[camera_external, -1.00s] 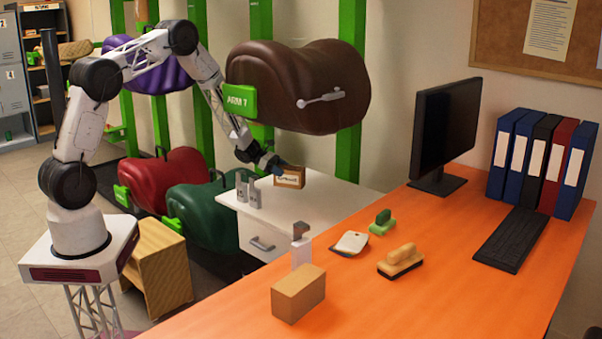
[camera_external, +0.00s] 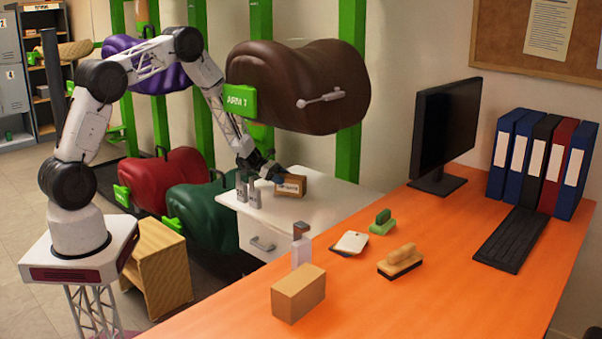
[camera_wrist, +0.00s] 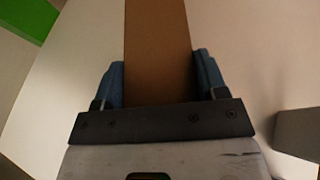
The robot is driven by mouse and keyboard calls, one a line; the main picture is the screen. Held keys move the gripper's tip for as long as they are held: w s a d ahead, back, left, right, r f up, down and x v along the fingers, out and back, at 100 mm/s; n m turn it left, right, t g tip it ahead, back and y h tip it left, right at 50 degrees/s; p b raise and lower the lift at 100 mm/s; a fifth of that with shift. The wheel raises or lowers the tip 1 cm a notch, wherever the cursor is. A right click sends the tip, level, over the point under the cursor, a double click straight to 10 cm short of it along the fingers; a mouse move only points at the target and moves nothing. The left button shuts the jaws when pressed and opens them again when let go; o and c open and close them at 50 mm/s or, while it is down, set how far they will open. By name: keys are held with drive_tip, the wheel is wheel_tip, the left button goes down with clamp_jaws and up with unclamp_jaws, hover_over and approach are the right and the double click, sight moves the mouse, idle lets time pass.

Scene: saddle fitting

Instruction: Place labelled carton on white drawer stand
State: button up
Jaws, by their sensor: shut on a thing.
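The labelled carton (camera_external: 291,186) is a small brown box with a white label on its front. It is at the white drawer stand (camera_external: 340,200), low at its top surface; whether it touches the top is hard to tell. My gripper (camera_external: 274,175) is shut on the carton from the upper left. In the wrist view the carton (camera_wrist: 158,50) runs between the two blue fingers of my gripper (camera_wrist: 160,80), with the pale stand top around it.
A brown saddle (camera_external: 300,85) hangs above. The stand top is clear to the right.

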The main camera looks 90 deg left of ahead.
drive_tip(key=shift+f, duration=0.6)
drive_tip(key=shift+f, duration=0.15)
drive_tip(key=o, duration=1.2)
drive_tip(key=shift+c, duration=0.2)
drive_tip(key=v, duration=1.2)
drive_tip(key=shift+a+r, duration=0.1)
drive_tip(key=shift+r, duration=0.15)
